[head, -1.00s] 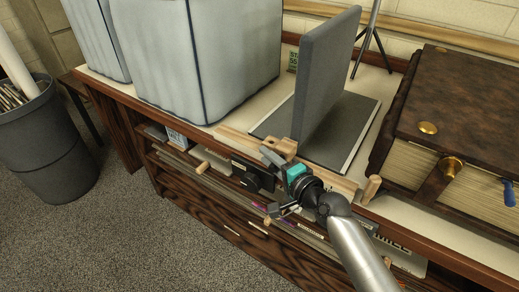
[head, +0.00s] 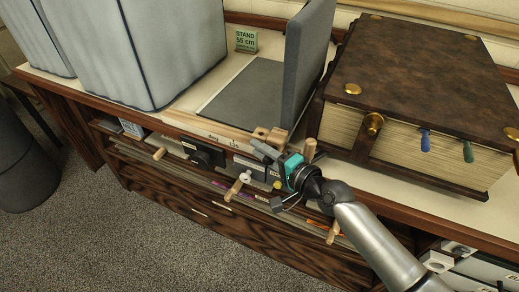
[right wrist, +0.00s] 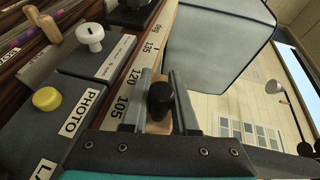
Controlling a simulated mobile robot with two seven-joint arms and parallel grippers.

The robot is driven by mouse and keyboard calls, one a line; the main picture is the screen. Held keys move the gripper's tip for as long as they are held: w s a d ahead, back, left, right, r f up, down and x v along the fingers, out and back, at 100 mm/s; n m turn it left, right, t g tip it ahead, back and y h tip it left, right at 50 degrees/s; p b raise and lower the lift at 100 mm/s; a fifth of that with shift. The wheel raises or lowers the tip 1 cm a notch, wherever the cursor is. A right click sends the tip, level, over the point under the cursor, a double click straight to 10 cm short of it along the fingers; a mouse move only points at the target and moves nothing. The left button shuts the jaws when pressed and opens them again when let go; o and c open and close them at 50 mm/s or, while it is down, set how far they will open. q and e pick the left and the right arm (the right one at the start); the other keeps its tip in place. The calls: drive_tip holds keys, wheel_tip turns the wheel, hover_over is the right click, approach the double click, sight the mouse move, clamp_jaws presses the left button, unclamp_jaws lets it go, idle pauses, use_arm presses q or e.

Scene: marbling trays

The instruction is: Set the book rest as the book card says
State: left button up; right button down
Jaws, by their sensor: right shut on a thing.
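The book rest has a grey base (head: 243,92) on the bench and a tall grey upright panel (head: 304,62). A wooden rail (head: 208,127) with a printed scale runs along its front. In the right wrist view the scale (right wrist: 122,78) shows 105, 120 and 135. My right gripper (head: 272,150) is at the rail's right part. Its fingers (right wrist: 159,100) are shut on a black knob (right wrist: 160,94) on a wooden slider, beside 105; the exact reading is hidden. My left gripper is out of view.
A large brown book (head: 430,75) with brass studs lies right of the panel. Pale covered boxes (head: 175,50) stand left. Below the rail are dark boxes with white (right wrist: 89,33) and yellow (right wrist: 46,98) knobs, one labelled PHOTO. A wooden peg (head: 308,149) is close right of the gripper.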

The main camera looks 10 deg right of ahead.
drive_tip(key=c, duration=0.7)
unclamp_jaws()
drive_tip(key=v, duration=1.5)
drive_tip(key=shift+r, duration=0.1)
